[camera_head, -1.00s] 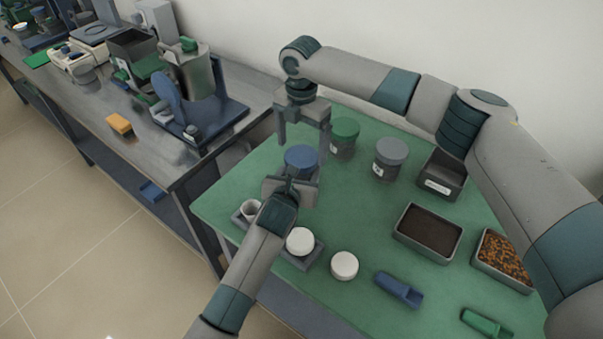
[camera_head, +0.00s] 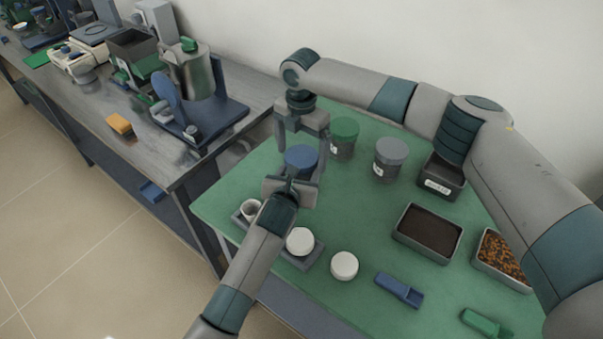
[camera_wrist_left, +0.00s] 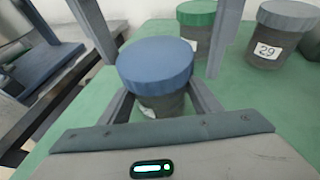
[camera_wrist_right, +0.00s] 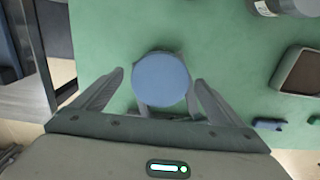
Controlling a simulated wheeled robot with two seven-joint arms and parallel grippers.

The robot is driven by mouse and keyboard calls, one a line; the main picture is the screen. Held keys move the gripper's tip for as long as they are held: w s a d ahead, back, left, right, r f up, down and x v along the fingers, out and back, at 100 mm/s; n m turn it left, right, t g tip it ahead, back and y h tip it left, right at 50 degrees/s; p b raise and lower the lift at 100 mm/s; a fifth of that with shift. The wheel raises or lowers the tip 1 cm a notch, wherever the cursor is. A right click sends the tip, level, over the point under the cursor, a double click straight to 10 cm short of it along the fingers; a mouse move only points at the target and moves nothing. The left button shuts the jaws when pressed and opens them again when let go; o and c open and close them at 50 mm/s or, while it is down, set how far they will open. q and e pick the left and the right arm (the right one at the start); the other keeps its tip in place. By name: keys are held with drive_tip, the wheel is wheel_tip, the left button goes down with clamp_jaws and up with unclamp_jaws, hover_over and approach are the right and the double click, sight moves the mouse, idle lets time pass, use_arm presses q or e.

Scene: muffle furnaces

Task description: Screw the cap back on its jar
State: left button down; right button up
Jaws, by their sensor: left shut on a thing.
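The blue cap (camera_head: 301,158) sits on top of a dark grey jar (camera_wrist_left: 160,106), which stands upright over the green table. I cannot tell whether the cap is threaded on. My left gripper (camera_head: 291,182) is shut on the jar's body below the cap, its fingers on either side in the left wrist view. My right gripper (camera_head: 300,147) points down from above and is open. Its fingers straddle the blue cap with gaps on both sides, and the cap (camera_wrist_right: 161,79) lies between them in the right wrist view.
A green-capped jar (camera_head: 343,138) and a grey-capped jar (camera_head: 390,160) stand close behind on the right. A metal bench (camera_head: 150,160) is at left.

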drive_tip(key=shift+r, duration=0.15)
drive_tip(key=shift+r, duration=2.15)
drive_tip(key=shift+o, duration=0.4)
drive_tip(key=shift+o, duration=0.6)
wheel_tip(320, 180, up, 12)
